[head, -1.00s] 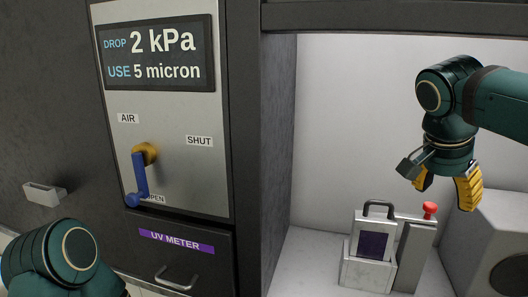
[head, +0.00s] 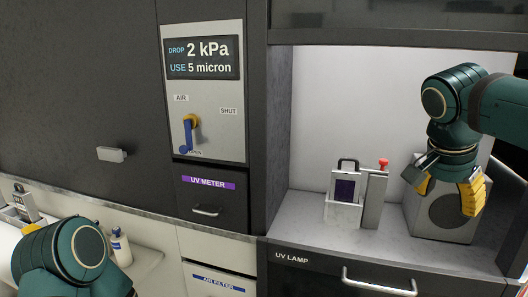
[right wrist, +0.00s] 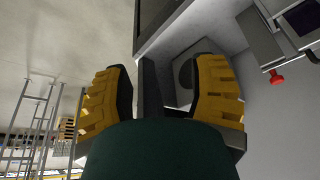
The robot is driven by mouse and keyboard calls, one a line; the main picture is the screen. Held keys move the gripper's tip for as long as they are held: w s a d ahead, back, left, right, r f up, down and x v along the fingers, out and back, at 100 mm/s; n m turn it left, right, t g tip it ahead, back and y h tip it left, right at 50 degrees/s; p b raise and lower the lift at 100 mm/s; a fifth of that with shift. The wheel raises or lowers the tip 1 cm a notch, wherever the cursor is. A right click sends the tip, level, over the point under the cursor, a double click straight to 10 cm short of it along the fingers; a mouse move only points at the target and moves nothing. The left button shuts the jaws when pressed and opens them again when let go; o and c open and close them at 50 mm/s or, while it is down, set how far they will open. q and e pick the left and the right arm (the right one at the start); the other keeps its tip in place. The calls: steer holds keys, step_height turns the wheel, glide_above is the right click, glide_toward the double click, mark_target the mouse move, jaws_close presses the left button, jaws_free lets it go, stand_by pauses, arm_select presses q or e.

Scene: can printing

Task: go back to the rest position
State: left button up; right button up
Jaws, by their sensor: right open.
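My right gripper (head: 447,190) hangs in front of the open white alcove at the right of the head view, with its yellow fingers apart. In the right wrist view its two yellow fingers (right wrist: 165,90) are wide apart with nothing held between them. The grey box with a round dark face (head: 445,222) stands beyond it in the alcove.
A small device with a dark purple panel (head: 345,190) and a red knob (head: 383,163) stand in the alcove. The blue valve lever (head: 186,137) points down toward OPEN. Below are the UV METER drawer (head: 210,200) and the UV LAMP drawer (head: 330,275). A bottle (head: 121,246) stands on the left counter.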

steer(key=w+a+f+n+y, duration=0.1)
steer(key=w+a+f+n, duration=0.2)
steer(key=f, duration=0.5)
steer(key=w+a+f+n+y, duration=0.1)
steer(key=w+a+f+y, duration=0.1)
steer(key=a+f, duration=0.5)
steer(key=w+a+f+n+y, duration=0.1)
steer(key=w+f+n, duration=0.2)
steer(key=f, duration=0.7)
steer(key=s+a+f+n+y, duration=0.15)
steer(key=s+a+f, duration=0.3)
steer(key=f, duration=0.55)
steer(key=s+a+f+n+y, duration=0.1)
steer(key=s+a+f+y, duration=0.3)
steer(key=f, duration=0.6)
arm_select(q)
steer(key=shift+w+f+b, duration=0.3)
steer(key=shift+f+b, duration=0.1)
steer(key=shift+f, duration=0.1)
arm_select(e)
steer(key=s+a+f+h, duration=0.2)
steer(key=s+f, duration=0.6)
steer(key=f, duration=0.1)
steer(key=shift+s+a+n, duration=0.15)
steer(key=shift+s+n, duration=0.2)
steer(key=shift+f, duration=0.1)
